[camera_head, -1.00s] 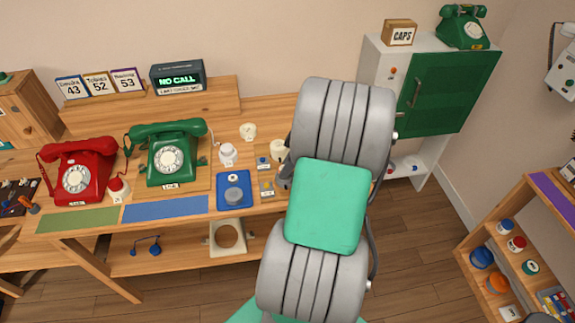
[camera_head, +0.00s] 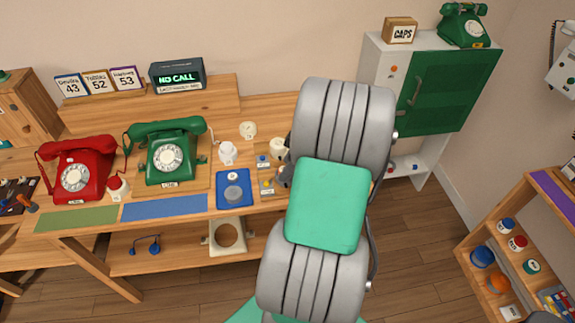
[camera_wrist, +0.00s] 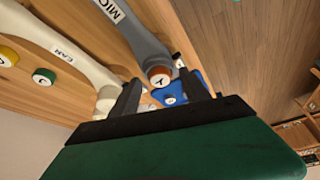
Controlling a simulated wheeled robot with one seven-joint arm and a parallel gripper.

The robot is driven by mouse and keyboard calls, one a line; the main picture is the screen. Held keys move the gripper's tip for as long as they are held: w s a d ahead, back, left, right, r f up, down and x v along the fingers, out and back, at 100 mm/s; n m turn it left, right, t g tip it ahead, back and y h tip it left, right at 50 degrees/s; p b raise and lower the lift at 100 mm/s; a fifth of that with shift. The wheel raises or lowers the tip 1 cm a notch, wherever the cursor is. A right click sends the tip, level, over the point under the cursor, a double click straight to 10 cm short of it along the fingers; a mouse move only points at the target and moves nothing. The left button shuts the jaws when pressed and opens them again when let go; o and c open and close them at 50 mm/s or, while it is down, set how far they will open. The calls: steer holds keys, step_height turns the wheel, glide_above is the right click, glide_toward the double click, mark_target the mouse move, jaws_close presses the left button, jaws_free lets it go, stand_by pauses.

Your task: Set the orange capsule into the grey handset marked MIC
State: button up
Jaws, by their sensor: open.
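In the wrist view the grey handset marked MIC (camera_wrist: 138,32) lies on the wooden bench, its near end reaching between my fingers. The orange capsule (camera_wrist: 159,80), brownish-orange with a white top and a dark mark, is at that end, between the fingertips. It looks to be at the handset's end opening, but I cannot tell how deep it sits. My gripper (camera_wrist: 157,72) is open, with one dark finger on each side of the capsule. I cannot make out contact. In the head view my arm hides the gripper and the capsule.
A cream handset (camera_wrist: 55,40) lies beside the grey one, with yellow (camera_wrist: 8,56) and green (camera_wrist: 43,76) capsules near it. A blue tray (camera_head: 222,200) is close by. Red (camera_head: 78,170) and green (camera_head: 166,152) phones stand to the left on the bench.

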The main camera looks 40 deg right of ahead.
steer(key=v, duration=0.7)
steer(key=shift+s+r, duration=0.15)
steer(key=shift+r, duration=0.25)
steer(key=shift+d, duration=0.1)
